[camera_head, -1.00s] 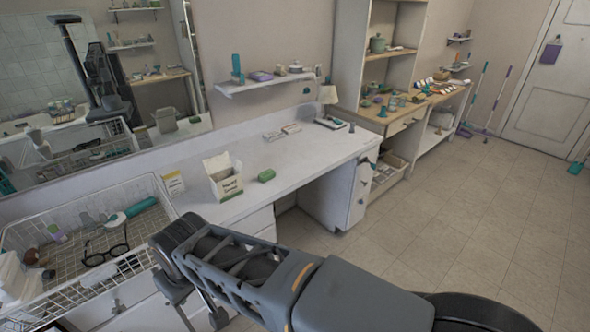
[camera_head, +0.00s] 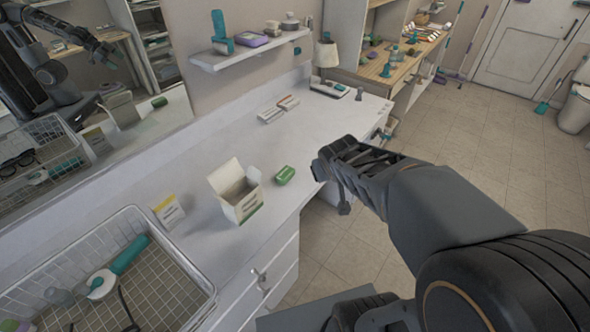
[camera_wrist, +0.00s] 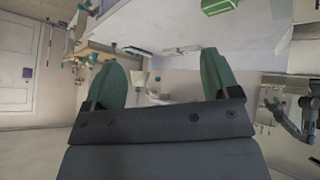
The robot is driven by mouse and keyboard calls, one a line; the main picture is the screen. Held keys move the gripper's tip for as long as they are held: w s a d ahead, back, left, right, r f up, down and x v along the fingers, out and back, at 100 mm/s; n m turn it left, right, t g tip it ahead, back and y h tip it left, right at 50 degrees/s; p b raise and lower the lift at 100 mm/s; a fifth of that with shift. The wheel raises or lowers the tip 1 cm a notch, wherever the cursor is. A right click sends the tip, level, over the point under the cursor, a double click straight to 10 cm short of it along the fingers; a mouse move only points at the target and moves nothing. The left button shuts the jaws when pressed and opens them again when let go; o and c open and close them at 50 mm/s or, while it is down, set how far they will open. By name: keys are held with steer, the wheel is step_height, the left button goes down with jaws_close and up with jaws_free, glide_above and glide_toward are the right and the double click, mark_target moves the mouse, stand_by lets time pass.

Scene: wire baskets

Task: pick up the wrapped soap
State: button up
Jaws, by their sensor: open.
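The wrapped soap is most likely the small green block (camera_head: 284,175) on the white counter, just right of the open white box. It also shows as a green block at the top of the wrist view (camera_wrist: 220,5). My gripper (camera_head: 318,168) is to the right of the block in the head view, apart from it, near the counter's front edge. In the wrist view my gripper (camera_wrist: 165,80) has its two green fingers spread wide with nothing between them.
An open white carton (camera_head: 238,190) stands close to the green block. A wire basket (camera_head: 200,268) with several items is at lower left. A lamp (camera_head: 327,58) and flat boxes (camera_head: 277,109) are farther back. The counter's middle (camera_head: 320,125) is clear.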

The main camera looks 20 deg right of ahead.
steer(key=shift+o, duration=0.7)
steer(key=shift+n+t, duration=0.5)
steer(key=shift+t, duration=0.2)
steer(key=w, duration=0.1)
steer(key=w+d+f, duration=0.1)
steer(key=w, duration=0.1)
steer(key=w+d, duration=0.1)
steer(key=shift+w+d+f, duration=0.1)
steer(key=shift+w+f, duration=0.1)
steer(key=shift+w, duration=0.15)
steer(key=shift+o, duration=0.8)
steer(key=w+f+y, duration=0.1)
steer(key=w+f+n+t+y, duration=0.1)
steer(key=w, duration=0.1)
steer(key=w+f+n, duration=0.1)
steer(key=shift+w+d+f+t+y, duration=0.25)
steer(key=shift+w+d+t+y, duration=0.1)
steer(key=shift+d+t+y, duration=0.05)
steer(key=n+y, duration=0.3)
steer(key=y, duration=0.4)
glide_toward(286, 173)
steer(key=w, duration=0.1)
steer(key=w+a, duration=0.1)
steer(key=shift+w+a+f+n+g+p, duration=0.2)
steer(key=shift+w+f+n+g+p, duration=0.1)
steer(key=shift+f+g+p, duration=0.1)
steer(key=shift+p+x, duration=0.3)
steer(key=shift+x, duration=2.65)
